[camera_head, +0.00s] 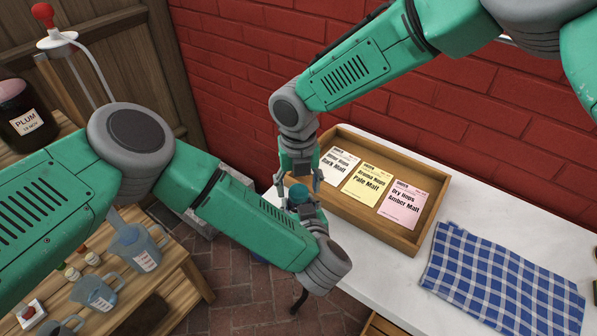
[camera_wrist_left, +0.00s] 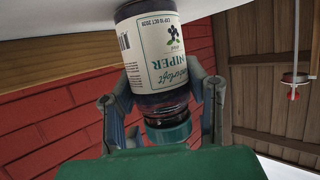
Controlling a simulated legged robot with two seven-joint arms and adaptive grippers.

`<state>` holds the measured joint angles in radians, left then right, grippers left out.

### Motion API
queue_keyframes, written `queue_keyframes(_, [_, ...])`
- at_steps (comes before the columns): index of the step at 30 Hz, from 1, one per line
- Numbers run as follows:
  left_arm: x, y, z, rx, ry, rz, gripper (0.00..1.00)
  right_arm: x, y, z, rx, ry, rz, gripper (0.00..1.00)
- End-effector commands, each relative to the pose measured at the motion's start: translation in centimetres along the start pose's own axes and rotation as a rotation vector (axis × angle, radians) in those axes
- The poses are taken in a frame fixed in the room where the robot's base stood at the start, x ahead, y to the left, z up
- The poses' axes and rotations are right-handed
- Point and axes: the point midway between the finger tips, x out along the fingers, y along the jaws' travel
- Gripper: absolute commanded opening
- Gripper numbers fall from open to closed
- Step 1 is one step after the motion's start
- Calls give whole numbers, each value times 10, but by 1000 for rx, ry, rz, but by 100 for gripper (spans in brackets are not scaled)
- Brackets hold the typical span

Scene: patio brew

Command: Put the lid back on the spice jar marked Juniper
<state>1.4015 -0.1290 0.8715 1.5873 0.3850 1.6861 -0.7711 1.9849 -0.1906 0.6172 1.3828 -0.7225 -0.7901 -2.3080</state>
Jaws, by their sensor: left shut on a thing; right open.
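The spice jar (camera_wrist_left: 162,60) has a pale label reading Juniper, upside down in the left wrist view, where its base runs out at the top edge. My left gripper (camera_head: 304,212) is shut on the jar, its fingers on both sides near the shoulder in the left wrist view (camera_wrist_left: 168,92). A teal lid (camera_wrist_left: 170,132) is at the jar's mouth; I cannot tell whether it is fully seated. In the head view the lid (camera_head: 298,193) shows just above my left gripper. My right gripper (camera_head: 300,184) points down, open, with its fingers around the lid. The jar's body is hidden there.
A wooden tray (camera_head: 430,222) with several malt cards stands on the white counter (camera_head: 395,280), just right of the grippers. A blue checked cloth (camera_head: 500,283) lies farther right. A wooden bench (camera_head: 180,262) with jugs is at the left. The brick wall is behind.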

Motion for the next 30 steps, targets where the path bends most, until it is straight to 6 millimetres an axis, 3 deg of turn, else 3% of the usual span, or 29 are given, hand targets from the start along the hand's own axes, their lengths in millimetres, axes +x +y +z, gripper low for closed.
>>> queue_keyframes(4, [0,0,0,0,0,0,0,11,0,0,0,0,0,55])
queue_keyframes(13, [0,0,0,0,0,0,0,13,0,0,0,-1,0,55])
queue_keyframes(14, [0,0,0,0,0,0,0,13,0,0,0,-1,0,51])
queue_keyframes(18, [0,0,0,0,0,0,0,12,0,0,0,-1,0,3])
queue_keyframes(26, [0,0,0,0,0,0,0,12,0,0,51,-1,-1,3])
queue_keyframes(30, [0,0,0,0,0,0,0,12,0,0,307,-2,-3,3])
